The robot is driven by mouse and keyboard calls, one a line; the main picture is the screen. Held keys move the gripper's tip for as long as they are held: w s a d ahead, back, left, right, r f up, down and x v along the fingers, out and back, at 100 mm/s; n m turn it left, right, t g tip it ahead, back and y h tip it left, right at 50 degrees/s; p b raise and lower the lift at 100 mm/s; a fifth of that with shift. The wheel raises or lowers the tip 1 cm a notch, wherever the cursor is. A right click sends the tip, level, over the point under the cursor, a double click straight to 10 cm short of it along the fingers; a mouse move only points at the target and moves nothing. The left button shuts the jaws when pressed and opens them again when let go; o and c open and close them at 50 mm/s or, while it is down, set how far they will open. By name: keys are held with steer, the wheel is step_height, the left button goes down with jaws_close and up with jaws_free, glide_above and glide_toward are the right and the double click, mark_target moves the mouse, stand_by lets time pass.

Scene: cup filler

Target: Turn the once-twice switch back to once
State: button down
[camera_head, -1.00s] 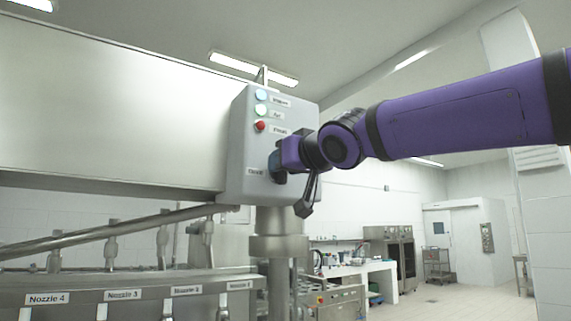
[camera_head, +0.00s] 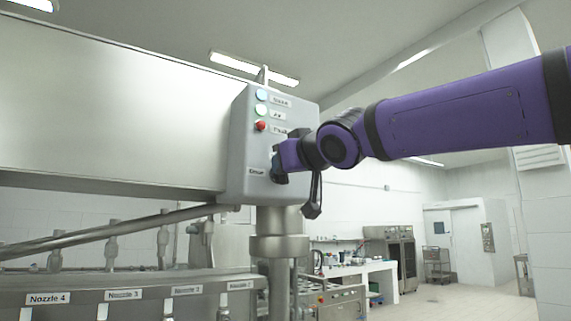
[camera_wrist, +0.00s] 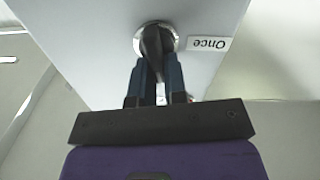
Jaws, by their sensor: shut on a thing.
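The once-twice switch is a dark knob (camera_wrist: 156,42) in a round metal collar on the grey control box (camera_head: 238,150). In the wrist view a white label reading "Once" (camera_wrist: 210,44), upside down, sits to the right of the knob. My gripper (camera_wrist: 158,68) has its two fingers closed around the knob's handle. In the head view my gripper (camera_head: 277,160) is at the lower face of the box, and the arm mostly hides the knob. A label (camera_head: 257,171) shows to the left of the knob there.
Several round buttons and lamps, including a red button (camera_head: 261,126), sit above the switch. A metal post (camera_head: 279,245) stands below the box. Labelled nozzles (camera_head: 125,294) line the lower left.

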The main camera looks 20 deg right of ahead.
steer(key=n, duration=0.4)
steer(key=shift+a+f+n, duration=0.15)
steer(key=shift+a+n, duration=0.15)
steer(key=shift+a, duration=0.05)
steer(key=n, duration=0.4)
steer(key=f+n, duration=0.1)
steer(key=n, duration=0.2)
steer(key=shift+s+a, duration=0.1)
steer(key=shift+a, duration=0.25)
steer(key=shift+f+n, duration=0.15)
steer(key=shift+n, duration=0.85)
steer(key=shift+f+n, duration=0.1)
steer(key=shift+n, duration=0.9)
steer(key=c, duration=1.2)
jaws_free()
steer(key=shift+o, duration=0.2)
steer(key=shift+s, duration=0.1)
steer(key=s+d, duration=0.1)
steer(key=s, duration=0.9)
steer(key=shift+s+d, duration=0.25)
steer(key=shift+s, duration=0.05)
